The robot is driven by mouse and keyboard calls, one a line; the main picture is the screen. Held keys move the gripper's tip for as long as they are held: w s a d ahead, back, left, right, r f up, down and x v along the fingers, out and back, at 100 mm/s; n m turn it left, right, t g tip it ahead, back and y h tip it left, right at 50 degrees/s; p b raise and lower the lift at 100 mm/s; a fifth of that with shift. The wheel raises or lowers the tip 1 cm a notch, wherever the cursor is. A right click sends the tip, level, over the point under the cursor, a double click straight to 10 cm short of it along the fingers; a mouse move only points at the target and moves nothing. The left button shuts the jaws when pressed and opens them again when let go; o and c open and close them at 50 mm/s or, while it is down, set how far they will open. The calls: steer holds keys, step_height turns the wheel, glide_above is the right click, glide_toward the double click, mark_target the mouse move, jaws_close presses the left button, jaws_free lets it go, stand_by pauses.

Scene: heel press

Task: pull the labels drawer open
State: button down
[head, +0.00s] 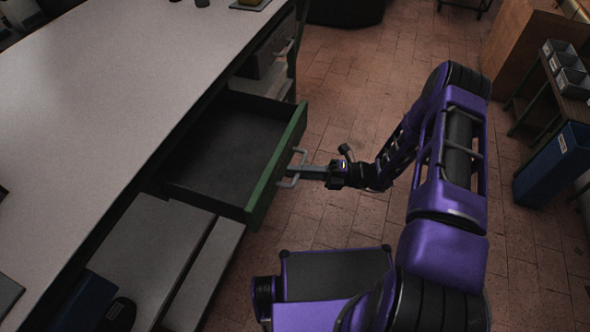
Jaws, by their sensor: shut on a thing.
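The drawer (281,166) has a green front and a dark, empty-looking interior. It stands pulled out from under the worktop, on its right side. No label that names it is readable from here. A pale bar handle (290,181) is on the outside of the drawer front. My gripper (296,171) is at this handle from the right, with its fingers shut on it. The fingertips are small in the picture and partly merge with the handle.
The pale worktop (90,90) fills the left. Another drawer with a handle (285,47) is farther back. Grey boards (150,250) lie below the worktop in front. A blue bin (553,165) and a shelf with grey boxes (572,82) stand at right. Tiled floor (340,85) is clear behind my arm.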

steer(key=c, duration=0.8)
jaws_free()
steer(key=shift+c, duration=0.2)
steer(key=d+f+b, duration=0.2)
steer(key=d+f, duration=0.1)
steer(key=d, duration=1.4)
steer(key=shift+w, duration=0.15)
